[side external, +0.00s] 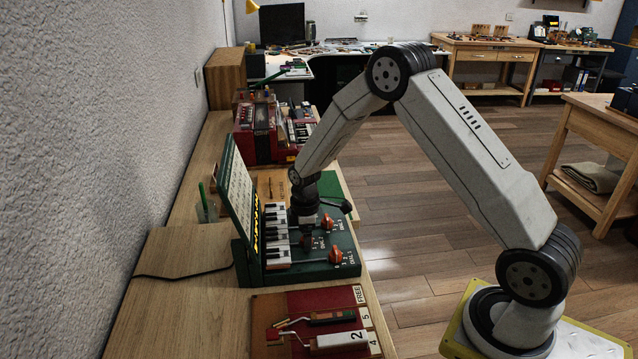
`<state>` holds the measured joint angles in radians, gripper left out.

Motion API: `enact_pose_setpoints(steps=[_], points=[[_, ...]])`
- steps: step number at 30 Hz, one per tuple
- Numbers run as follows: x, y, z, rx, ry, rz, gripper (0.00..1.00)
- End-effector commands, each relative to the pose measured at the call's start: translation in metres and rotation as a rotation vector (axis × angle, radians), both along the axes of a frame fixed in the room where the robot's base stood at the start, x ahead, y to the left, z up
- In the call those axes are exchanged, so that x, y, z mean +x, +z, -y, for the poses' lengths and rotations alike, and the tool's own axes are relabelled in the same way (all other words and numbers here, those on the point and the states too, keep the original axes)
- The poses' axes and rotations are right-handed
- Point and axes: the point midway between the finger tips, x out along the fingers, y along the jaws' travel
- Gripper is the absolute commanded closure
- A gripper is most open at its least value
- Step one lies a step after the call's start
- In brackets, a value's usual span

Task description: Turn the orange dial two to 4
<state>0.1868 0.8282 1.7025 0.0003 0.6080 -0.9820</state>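A dark green piano-action board (304,274) lies on the wooden bench with two orange dials on its right side. The nearer orange dial (335,255) has small printed marks beside it. The farther orange dial (327,222) sits a little behind it. The lettering is too small to tell surely which is dial two or where each points. My gripper (308,243) points down over the board, between the white keys (278,249) and the dials. It appears to the left of both dials. Its fingers are small and dark, so their opening and any contact are unclear.
A green upright panel (240,200) stands along the board's left edge. A red tray (298,305) with tools and number labels lies in front. A red accordion-like box (256,130) stands behind.

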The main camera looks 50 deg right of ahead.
Motion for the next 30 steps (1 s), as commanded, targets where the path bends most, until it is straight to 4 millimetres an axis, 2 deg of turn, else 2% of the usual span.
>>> enact_pose_setpoints(steps=[8, 14, 30], points=[[-0.001, 0.000, 0.000, 0.001, -0.001, -0.002, 0.16], [0.000, 0.009, 0.000, 0.000, -0.001, 0.000, 0.16], [0.000, 0.069, 0.000, -0.001, 0.000, 0.001, 0.16]])
